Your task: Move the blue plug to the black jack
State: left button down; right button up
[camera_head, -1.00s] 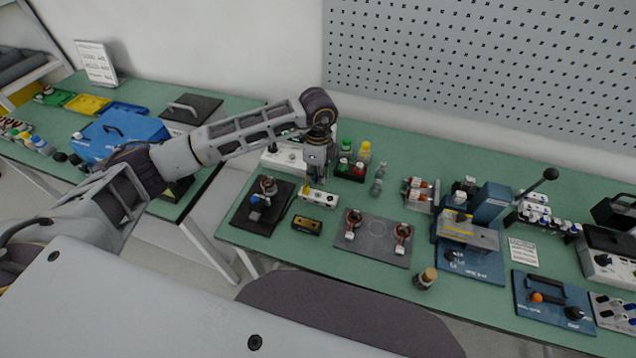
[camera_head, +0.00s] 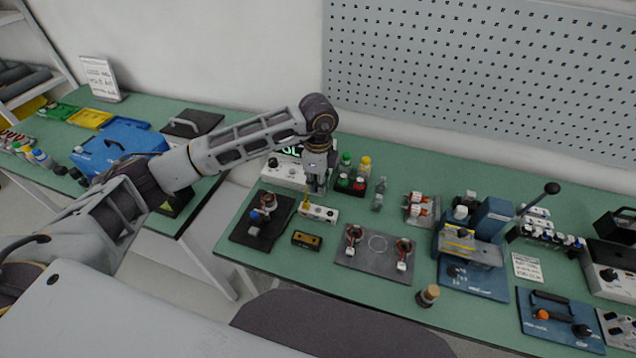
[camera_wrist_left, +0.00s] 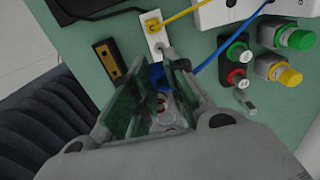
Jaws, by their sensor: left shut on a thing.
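My left gripper (camera_head: 317,187) is shut on the blue plug (camera_wrist_left: 157,76), whose blue cable (camera_wrist_left: 220,50) runs up and right in the left wrist view. The fingers hide most of the plug. The gripper is just behind and above a small white jack strip (camera_head: 323,214). That strip also shows in the left wrist view (camera_wrist_left: 153,28), with a yellow plug (camera_wrist_left: 153,23) at its far end and a grey post near the blue plug. I cannot make out the black jack for certain. My right gripper is not in view.
A white meter (camera_head: 284,172) stands behind the gripper. A black-and-brass block (camera_head: 306,240) lies in front, and a dark mat (camera_head: 245,233) to the left.

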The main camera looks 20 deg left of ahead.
pick_arm(q)
jog(key=shift+d, duration=0.15)
jog(key=d, duration=0.3)
jog(key=shift+s+d, duration=0.1)
jog(key=shift+d, duration=0.3)
jog(key=shift+f, duration=0.15)
